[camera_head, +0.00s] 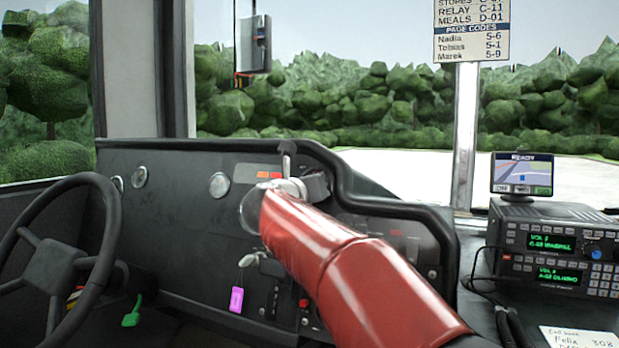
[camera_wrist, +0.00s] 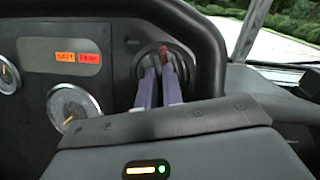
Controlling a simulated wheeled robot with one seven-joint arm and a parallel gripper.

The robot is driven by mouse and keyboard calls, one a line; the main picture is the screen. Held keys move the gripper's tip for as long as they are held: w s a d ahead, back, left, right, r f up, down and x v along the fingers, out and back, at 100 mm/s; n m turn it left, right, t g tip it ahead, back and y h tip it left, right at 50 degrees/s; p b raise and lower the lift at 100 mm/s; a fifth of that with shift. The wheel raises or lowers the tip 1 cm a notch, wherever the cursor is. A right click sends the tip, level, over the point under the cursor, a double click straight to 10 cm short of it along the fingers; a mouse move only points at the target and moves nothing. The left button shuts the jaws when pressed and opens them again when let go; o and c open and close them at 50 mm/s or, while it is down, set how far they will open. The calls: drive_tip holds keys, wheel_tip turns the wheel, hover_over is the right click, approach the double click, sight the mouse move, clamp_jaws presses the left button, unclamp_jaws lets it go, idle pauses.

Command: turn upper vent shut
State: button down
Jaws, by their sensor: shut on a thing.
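The upper vent (camera_wrist: 143,92) is a round dark fitting at the top right of the dashboard, under the thick black rim. A small red tab (camera_wrist: 164,52) shows at its face. My gripper (camera_wrist: 160,66) has its two purple-grey fingers at the vent, closed on its tab; the fingers cover much of the vent, so its exact angle is hard to tell. In the head view my red arm reaches up to the dashboard, and my gripper (camera_head: 296,186) is at the vent (camera_head: 318,186), which is partly hidden.
Gauges (camera_wrist: 73,106) and lit orange and red indicators (camera_wrist: 77,57) sit left of the vent. The black rim (camera_wrist: 212,60) curves closely above and right of it. A steering wheel (camera_head: 108,220) stands at left. A radio unit (camera_head: 512,240) and screen (camera_head: 522,172) stand at right.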

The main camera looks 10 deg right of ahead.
drive_tip(key=shift+r+n+y+p, duration=0.1)
drive_tip(key=shift+n+y+p, duration=0.8)
drive_tip(key=shift+n+p, duration=1.15)
drive_tip(key=shift+n+b, duration=0.3)
drive_tip(key=shift+n, duration=0.15)
drive_tip(key=c, duration=1.5)
unclamp_jaws()
drive_tip(key=shift+c, duration=0.2)
drive_tip(key=v, duration=0.7)
drive_tip(key=shift+s+b, duration=0.4)
drive_tip(key=shift+a, duration=0.1)
